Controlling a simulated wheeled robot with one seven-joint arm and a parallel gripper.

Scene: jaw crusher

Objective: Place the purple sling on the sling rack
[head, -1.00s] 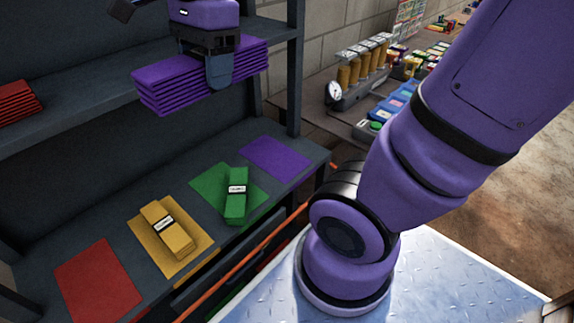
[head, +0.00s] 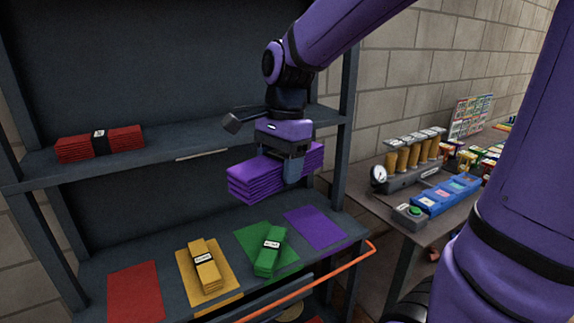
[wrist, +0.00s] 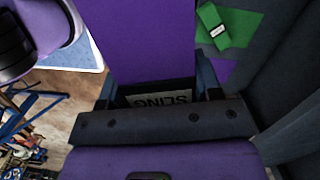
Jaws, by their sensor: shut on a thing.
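The purple sling (head: 255,180) is a folded, layered bundle held in the air in front of the rack. My gripper (head: 293,172) is shut on its middle. In the wrist view the purple sling (wrist: 145,45) fills the centre, with a "SLING" label partly visible between the fingers. The sling rack is a dark shelf unit (head: 180,158). On its lower shelf lie coloured patches; the purple patch (head: 315,228) at the right is bare. The held sling is above and left of that patch, apart from it.
A green sling (head: 270,252) and a yellow sling (head: 204,266) lie on their matching patches. The red patch (head: 135,292) is bare. A red sling (head: 100,145) lies on the upper shelf. An orange rail (head: 310,283) runs along the front. A side bench (head: 395,240) stands right.

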